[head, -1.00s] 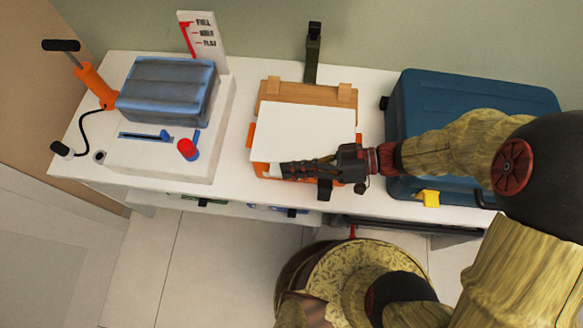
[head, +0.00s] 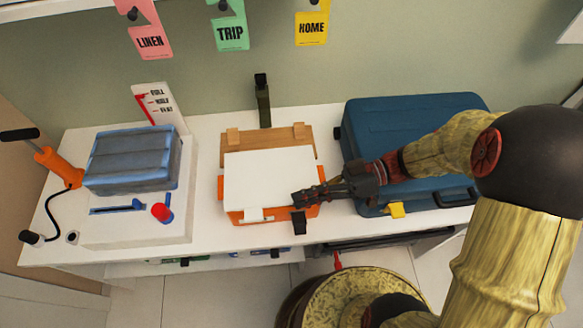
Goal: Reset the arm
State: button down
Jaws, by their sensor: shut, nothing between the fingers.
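My arm reaches in from the right over the white bench (head: 215,130). My gripper (head: 299,199) is shut and empty. It is above the right front part of a white board (head: 262,178) in an orange frame (head: 229,212), whose back part is a wooden strip (head: 290,137). I cannot tell whether the fingertips touch the board. A blue suitcase (head: 400,112) lies behind my forearm, partly hidden by it, with a yellow tab (head: 397,210) at its front.
At the left is a white unit with a grey-blue packed block (head: 132,160), a red knob (head: 162,212) and an orange-handled pump (head: 60,167). A dark green post (head: 262,100) stands behind the board. LINEN (head: 150,41), TRIP (head: 230,33) and HOME (head: 312,28) tags hang above.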

jog(key=s+d+f+m+h, duration=0.3)
jog(key=f+m+h, duration=0.15)
jog(key=m, duration=0.45)
jog(key=s+d+m+h, duration=0.2)
jog(key=d+m+h, duration=0.3)
jog(key=d, duration=0.2)
jog(key=w+d+r+t+h+p, duration=0.1)
jog(key=d+r+t+h, duration=0.1)
jog(key=r, duration=0.5)
jog(key=w+d+r+t+h+p, duration=0.1)
jog(key=d+r+t, duration=0.1)
jog(key=r+t, duration=0.2)
jog(key=w+d+r+m+t+h+p, duration=0.1)
jog(key=d+r+t+h, duration=0.1)
jog(key=r, duration=0.8)
jog(key=shift+r+t+h, duration=0.35)
jog(key=shift+r+t, duration=0.05)
jog(key=shift+t, duration=0.3)
